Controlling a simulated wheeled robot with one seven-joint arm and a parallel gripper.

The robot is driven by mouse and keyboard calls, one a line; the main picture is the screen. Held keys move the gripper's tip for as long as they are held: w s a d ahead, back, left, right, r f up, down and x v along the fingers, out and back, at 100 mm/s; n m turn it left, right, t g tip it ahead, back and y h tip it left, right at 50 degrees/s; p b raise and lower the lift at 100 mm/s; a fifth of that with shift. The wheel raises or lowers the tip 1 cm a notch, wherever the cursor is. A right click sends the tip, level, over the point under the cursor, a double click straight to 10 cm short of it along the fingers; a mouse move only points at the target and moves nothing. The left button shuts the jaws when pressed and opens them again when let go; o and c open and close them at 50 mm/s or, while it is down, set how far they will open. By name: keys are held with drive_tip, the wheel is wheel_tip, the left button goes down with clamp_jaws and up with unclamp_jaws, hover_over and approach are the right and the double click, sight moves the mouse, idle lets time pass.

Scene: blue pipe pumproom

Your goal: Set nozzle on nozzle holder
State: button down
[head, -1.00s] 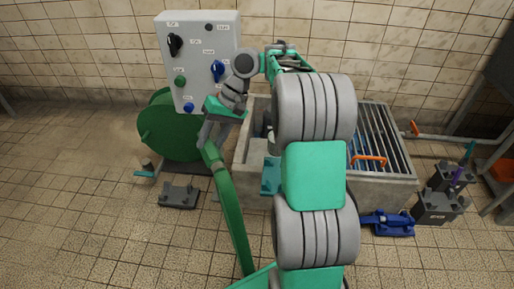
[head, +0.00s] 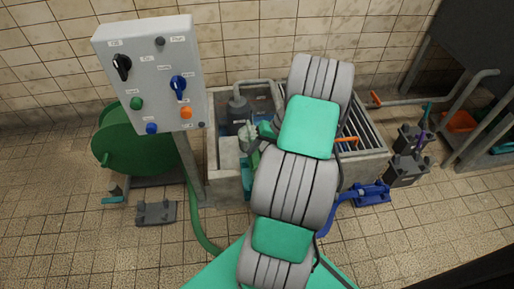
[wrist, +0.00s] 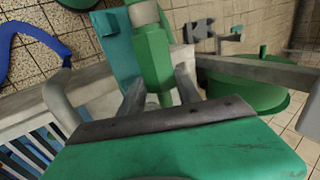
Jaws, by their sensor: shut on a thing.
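The nozzle (wrist: 152,55), a green faceted body with a beige end, sits between the fingers of my gripper (wrist: 158,88) in the wrist view. The fingers are shut on it. A teal bracket (wrist: 115,40), seemingly the nozzle holder, is right beside the nozzle in the wrist view; I cannot tell whether they touch. In the head view the teal bracket (head: 246,180) shows at the front wall of the concrete basin. My arm hides most of the gripper and nozzle there.
The grey control box (head: 155,75) on its post stands left of the basin (head: 228,185), before the green reel (head: 115,150). A green hose (head: 197,220) runs down to the floor. A blue pump (head: 371,194) and dark grey blocks (head: 406,165) stand at right.

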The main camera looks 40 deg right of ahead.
drive_tip(key=shift+f+b, duration=2.1)
drive_tip(key=shift+f, duration=1.5)
drive_tip(key=c, duration=0.8)
unclamp_jaws()
drive_tip(key=shift+o, duration=0.2)
drive_tip(key=shift+r, duration=0.1)
drive_tip(key=p+v, duration=0.3)
drive_tip(key=v, duration=0.4)
drive_tip(key=shift+r, duration=0.3)
drive_tip(key=shift+d, duration=0.15)
